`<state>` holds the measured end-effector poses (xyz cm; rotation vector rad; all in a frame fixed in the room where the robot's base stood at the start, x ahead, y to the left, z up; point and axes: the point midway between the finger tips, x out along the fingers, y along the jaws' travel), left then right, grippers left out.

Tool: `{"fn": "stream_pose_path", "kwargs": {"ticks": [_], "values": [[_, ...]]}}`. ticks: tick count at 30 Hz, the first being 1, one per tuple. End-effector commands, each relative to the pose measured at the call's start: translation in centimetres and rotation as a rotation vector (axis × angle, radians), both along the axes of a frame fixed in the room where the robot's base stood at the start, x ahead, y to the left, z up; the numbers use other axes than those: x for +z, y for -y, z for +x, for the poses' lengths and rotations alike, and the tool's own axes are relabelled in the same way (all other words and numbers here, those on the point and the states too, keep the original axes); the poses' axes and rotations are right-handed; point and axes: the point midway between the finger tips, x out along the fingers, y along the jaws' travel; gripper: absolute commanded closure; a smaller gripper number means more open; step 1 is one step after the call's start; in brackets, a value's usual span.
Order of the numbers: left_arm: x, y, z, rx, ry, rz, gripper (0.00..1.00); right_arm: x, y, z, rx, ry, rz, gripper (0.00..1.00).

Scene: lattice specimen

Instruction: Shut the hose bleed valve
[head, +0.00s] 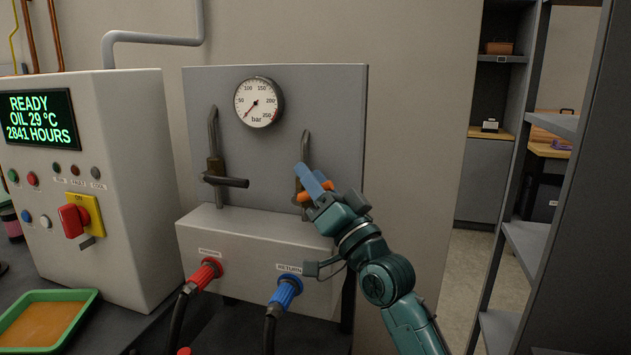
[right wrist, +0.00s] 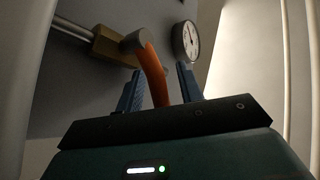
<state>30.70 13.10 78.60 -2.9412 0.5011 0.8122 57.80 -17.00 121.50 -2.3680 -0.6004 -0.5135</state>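A valve with an orange lever (right wrist: 154,72) sits on the grey panel. Its brass body (right wrist: 112,45) and a pipe show in the right wrist view. In the head view the orange lever (head: 304,196) is mostly hidden behind my right gripper (head: 312,180). The gripper's blue fingers (right wrist: 160,90) stand on either side of the lever, with visible gaps, so it is open around the lever. I cannot tell whether either finger touches it. A second valve with a dark horizontal handle (head: 226,181) is on the panel to the left. My left gripper is not in view.
A pressure gauge (head: 259,103) has its needle near the low end. Below are a red hose coupling (head: 206,272) and a blue one (head: 286,291) marked RETURN. A control cabinet (head: 125,180) stands left, a green tray (head: 84,308) before it, and shelving (head: 560,240) right.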

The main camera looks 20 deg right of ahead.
Motion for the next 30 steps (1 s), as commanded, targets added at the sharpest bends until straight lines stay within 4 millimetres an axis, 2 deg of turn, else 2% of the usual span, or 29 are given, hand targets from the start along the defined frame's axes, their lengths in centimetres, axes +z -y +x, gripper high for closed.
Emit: {"fn": "stream_pose_path", "kwargs": {"ticks": [8, 15, 21, 30], "values": [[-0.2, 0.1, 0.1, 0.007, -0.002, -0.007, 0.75, -0.4, 0.2, -0.5, -0.001, 0.000, -0.001, 0.63], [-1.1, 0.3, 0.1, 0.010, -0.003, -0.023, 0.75, -2.6, 1.3, -3.7, -0.001, -0.002, -0.001, 0.63], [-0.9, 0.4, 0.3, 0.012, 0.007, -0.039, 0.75, -3.6, 2.0, -5.7, 0.000, 0.000, -0.001, 0.63], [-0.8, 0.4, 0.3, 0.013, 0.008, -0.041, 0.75, -3.7, 2.2, -6.2, 0.000, 0.001, 0.000, 0.63]]}}
